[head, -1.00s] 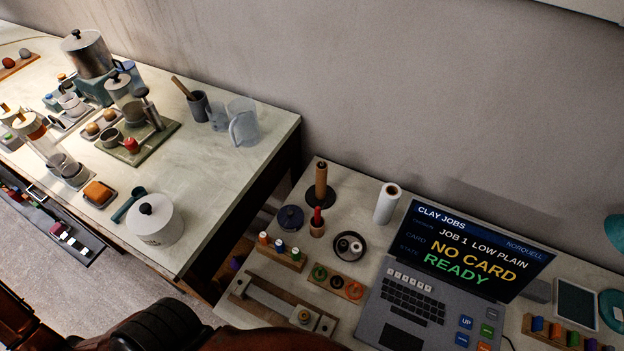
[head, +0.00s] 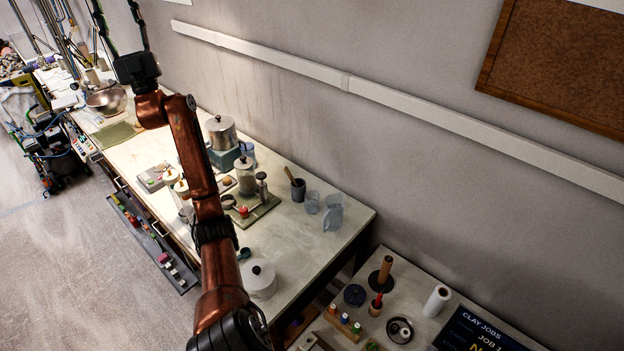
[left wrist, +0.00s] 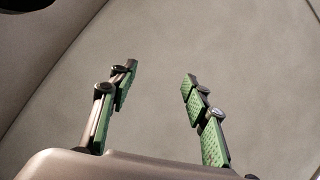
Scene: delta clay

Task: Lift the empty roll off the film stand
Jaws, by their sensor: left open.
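The film stand (head: 380,284) is a dark round base on the near bench at the lower right of the head view. A brown bare roll (head: 385,267) stands upright on it. My left arm reaches up across the left of the head view, and my left gripper (head: 118,22) is raised high near the top edge, far from the stand. The left wrist view shows the left gripper (left wrist: 158,76) open, with green-padded fingers apart and nothing between them but blank wall. My right gripper is in neither view.
A white roll (head: 437,300) stands right of the stand. A red-handled tool in a small cup (head: 375,308), a dark lidded pot (head: 355,294) and a round dish (head: 400,330) crowd its front. A white lidded pot (head: 259,281) is on the left bench.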

